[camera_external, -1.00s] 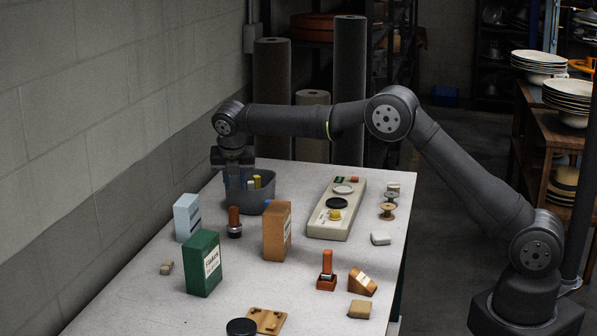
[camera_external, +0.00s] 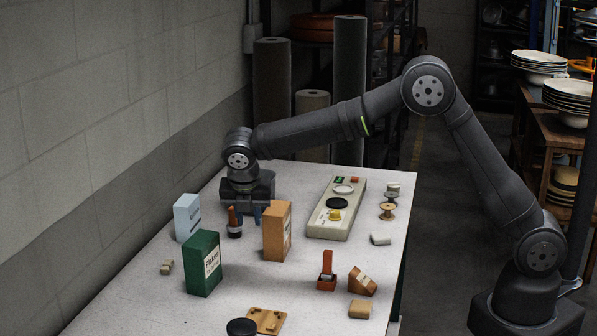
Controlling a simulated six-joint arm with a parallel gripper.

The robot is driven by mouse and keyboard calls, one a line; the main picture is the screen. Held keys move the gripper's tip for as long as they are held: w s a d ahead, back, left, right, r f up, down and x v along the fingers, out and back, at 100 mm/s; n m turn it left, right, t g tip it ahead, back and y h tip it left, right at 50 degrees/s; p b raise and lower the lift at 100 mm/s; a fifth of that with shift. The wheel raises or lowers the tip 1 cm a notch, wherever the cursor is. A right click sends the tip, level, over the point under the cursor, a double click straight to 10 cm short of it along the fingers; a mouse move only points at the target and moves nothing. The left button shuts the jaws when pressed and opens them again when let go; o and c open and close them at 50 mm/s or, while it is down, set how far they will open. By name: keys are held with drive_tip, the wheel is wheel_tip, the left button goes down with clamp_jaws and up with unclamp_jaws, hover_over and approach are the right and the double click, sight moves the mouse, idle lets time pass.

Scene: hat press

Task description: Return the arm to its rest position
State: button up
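My gripper (camera_external: 250,212) points down over the far left part of the table, behind the orange-brown box and the dark bottle with the orange top. Its fingertips are small and dark here, so I cannot tell whether it is open or shut, or whether it holds anything. My arm reaches to it from the base at the right, with the elbow bent high. The grey bin that stood in this area is hidden behind my gripper.
Near my gripper stand the orange-brown box (camera_external: 277,232), the bottle (camera_external: 234,224), a pale blue box (camera_external: 187,218) and a green box (camera_external: 204,264). A beige panel (camera_external: 325,228) with knobs lies to the right. A block wall runs along the left. Bare tabletop shows at the front left.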

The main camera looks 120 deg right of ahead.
drive_tip(key=a, duration=0.5)
wheel_tip(320, 180, down, 10)
drive_tip(key=shift+s+r, duration=0.1)
